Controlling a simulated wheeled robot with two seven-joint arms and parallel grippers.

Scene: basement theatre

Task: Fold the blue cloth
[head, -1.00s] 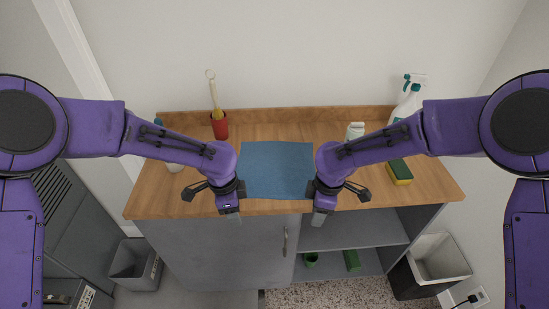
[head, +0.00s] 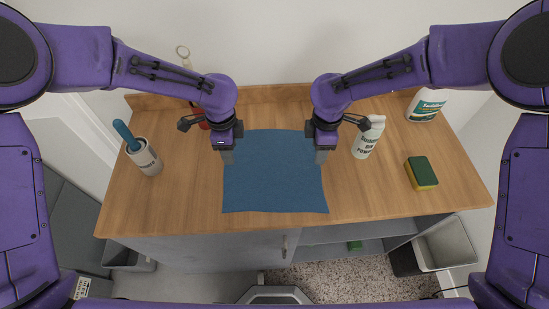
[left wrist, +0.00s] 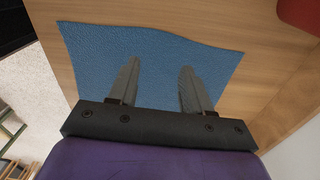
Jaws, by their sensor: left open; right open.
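The blue cloth (head: 273,180) lies flat and spread out on the wooden counter, roughly square, with no fold visible. It also fills the middle of the left wrist view (left wrist: 90,60). My left gripper (head: 228,157) is at the cloth's far left corner, pointing down. In the left wrist view its two fingers (left wrist: 156,80) stand apart over the cloth with nothing between them. My right gripper (head: 321,157) is at the cloth's far right corner, also open. Whether the fingertips touch the cloth cannot be told.
On the wooden counter (head: 180,205), a white canister with a blue handle (head: 145,157) stands left. A white powder bottle (head: 368,138), a sponge (head: 421,173) and a spray bottle (head: 425,106) stand right. A red holder (head: 204,124) is partly behind my left arm.

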